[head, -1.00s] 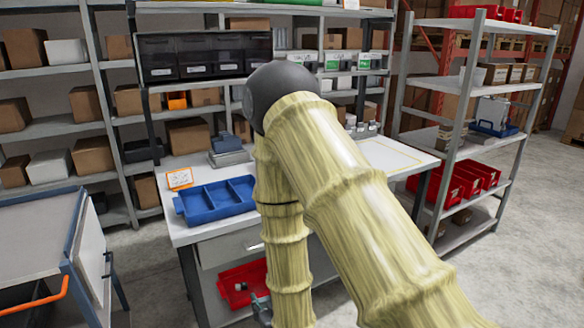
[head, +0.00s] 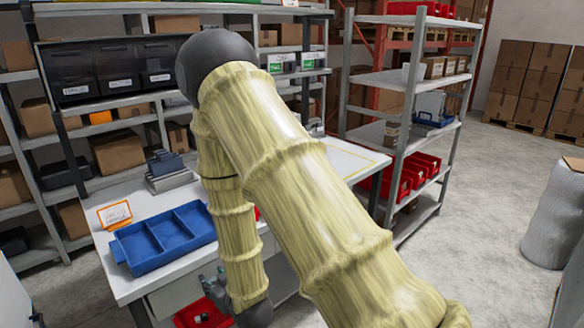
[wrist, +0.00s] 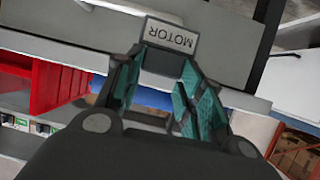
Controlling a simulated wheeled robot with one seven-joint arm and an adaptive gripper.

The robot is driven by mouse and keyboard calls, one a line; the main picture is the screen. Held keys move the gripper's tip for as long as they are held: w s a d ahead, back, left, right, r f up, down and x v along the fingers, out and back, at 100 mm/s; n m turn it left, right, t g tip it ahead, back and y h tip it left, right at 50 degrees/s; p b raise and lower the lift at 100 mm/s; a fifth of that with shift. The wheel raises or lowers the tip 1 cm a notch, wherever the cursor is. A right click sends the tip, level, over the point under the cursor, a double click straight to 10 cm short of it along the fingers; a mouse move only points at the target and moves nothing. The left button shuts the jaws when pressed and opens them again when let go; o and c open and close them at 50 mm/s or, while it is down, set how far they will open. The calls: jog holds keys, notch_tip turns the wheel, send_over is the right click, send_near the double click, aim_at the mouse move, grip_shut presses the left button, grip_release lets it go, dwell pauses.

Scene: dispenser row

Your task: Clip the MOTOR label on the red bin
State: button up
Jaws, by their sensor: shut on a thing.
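The MOTOR label (wrist: 170,38), a small white tag with a dark frame, reads upside down in the wrist view. It is held between the fingertips of my gripper (wrist: 163,62), which is shut on it. In the head view my gripper (head: 211,284) is partly seen low by the bench's front, and the label cannot be made out there. A red bin (head: 203,316) shows below the bench, cut by the frame edge. Red bins (head: 424,165) also stand on the right rack. A red bin surface (wrist: 55,86) is at left in the wrist view, apart from the label.
A blue divided tray (head: 120,252) and an orange-framed sign (head: 115,214) are on the white bench (head: 345,160). Black bins (head: 108,70) stand on the shelf behind. Open floor (head: 480,190) lies right of the rack. My arm hides the middle of the bench.

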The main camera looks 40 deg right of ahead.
jog(key=w+d+r+p, duration=0.2)
jog(key=d+r+p, duration=0.2)
jog(key=d+r, duration=0.3)
jog(key=w+d+r+p, duration=0.3)
jog(key=d+r+p, duration=0.1)
jog(key=d+r, duration=0.3)
jog(key=s+d+r+n+y+p, duration=0.1)
jog(key=d+r+p, duration=0.25)
jog(key=d, duration=0.45)
jog(key=s+d+r+p, duration=0.25)
jog(key=d+r, duration=0.25)
jog(key=d, duration=0.3)
jog(key=r+b+x, duration=0.1)
jog(key=b+x, duration=0.3)
jog(key=x, duration=0.9)
jog(key=shift+w+a+g, duration=0.2)
jog(key=shift+w+g, duration=0.2)
jog(key=shift+w, duration=0.15)
jog(key=shift+f, duration=0.15)
jog(key=o, duration=0.9)
jog(key=shift+s, duration=0.1)
